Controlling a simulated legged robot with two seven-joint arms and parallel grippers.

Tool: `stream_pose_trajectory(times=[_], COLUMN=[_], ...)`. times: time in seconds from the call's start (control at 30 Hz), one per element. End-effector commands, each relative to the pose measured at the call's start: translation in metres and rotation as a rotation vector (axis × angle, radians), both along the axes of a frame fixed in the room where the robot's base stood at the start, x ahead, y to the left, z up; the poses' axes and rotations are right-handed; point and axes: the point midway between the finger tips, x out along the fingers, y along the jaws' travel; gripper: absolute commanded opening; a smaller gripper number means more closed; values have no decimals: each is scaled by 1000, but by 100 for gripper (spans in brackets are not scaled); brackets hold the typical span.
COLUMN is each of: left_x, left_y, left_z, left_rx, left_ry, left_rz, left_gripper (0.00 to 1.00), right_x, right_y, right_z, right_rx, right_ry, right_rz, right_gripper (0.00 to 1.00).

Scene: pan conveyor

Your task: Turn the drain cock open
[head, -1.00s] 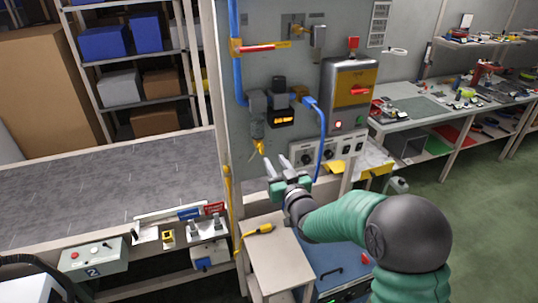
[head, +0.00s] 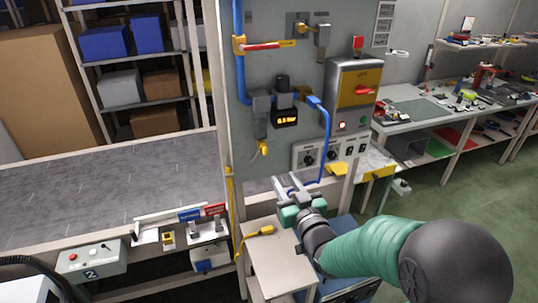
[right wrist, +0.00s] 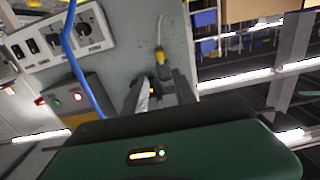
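The yellow drain cock (head: 263,149) hangs under the grey filter bowl (head: 260,126) on the upright panel. It also shows in the right wrist view (right wrist: 161,55), which sees the panel roughly upside down. My right gripper (head: 285,180) is below and slightly right of the cock, apart from it, with its fingers spread and nothing between them. The gauge (head: 286,117) beside the filter has a lit orange display that seems to read 0.0 bar. My left gripper is not in view.
A blue hose (head: 326,140) runs down right of the filter, near my right gripper. A dial panel (head: 320,153) and a steel box with a red handle (head: 356,92) are at right. A small cabinet (head: 279,263) stands below, with a yellow pendant (head: 261,231). The conveyor (head: 100,190) is left.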

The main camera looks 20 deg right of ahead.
Motion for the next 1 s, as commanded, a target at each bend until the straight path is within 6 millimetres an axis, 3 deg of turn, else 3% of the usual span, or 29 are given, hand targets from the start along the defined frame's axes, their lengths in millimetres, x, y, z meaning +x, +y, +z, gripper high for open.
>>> stream_pose_trajectory(times=[0.63, 1.0], left_x=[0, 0], left_y=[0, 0], left_z=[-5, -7], left_rx=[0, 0], left_ry=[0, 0], left_rz=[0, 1], left_gripper=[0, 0], right_x=[-53, -57], right_y=[-3, -3], right_z=[0, -1], right_rx=[0, 1], right_ry=[0, 0], right_rz=[0, 1], right_gripper=[33, 33])
